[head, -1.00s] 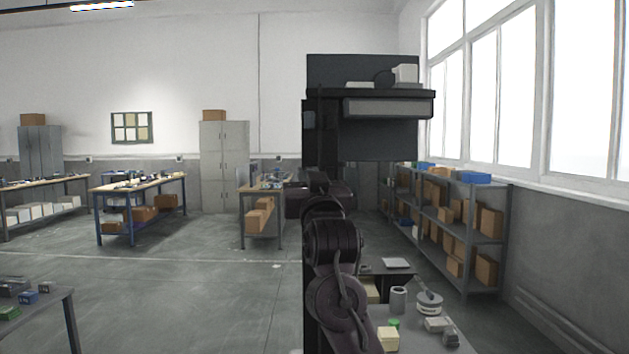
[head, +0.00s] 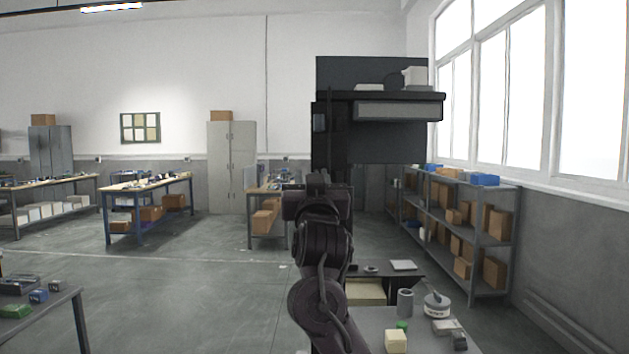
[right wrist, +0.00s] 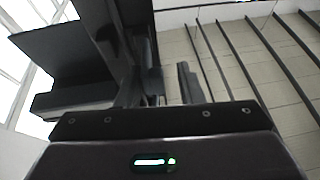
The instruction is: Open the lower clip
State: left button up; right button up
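A tall dark station (head: 375,145) with a shelf stands ahead, right of centre in the head view; it also shows at upper left in the right wrist view (right wrist: 60,55). I cannot make out a lower clip in either view. My right gripper (head: 318,186) is in front of the station's lower left part, seen from behind, its fingertips hidden by its own body. In the right wrist view two dark fingers stand apart with a gap between them (right wrist: 168,85), and nothing shows held there. My left gripper is not in view.
A grey bench (head: 440,343) at lower right carries a grey cup (head: 405,302), a round white-and-grey item (head: 436,304) and a pale yellow block (head: 396,341). A shelf rack (head: 465,225) stands by the right wall. The floor (head: 190,285) left of my arm is open.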

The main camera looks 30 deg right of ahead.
jog(key=b+v, duration=0.2)
jog(key=v, duration=0.5)
jog(key=shift+s+a+b, duration=0.25)
jog(key=shift+s+b, duration=0.05)
jog(key=shift+b, duration=0.1)
jog(key=shift+f, duration=0.15)
dwell(0.4)
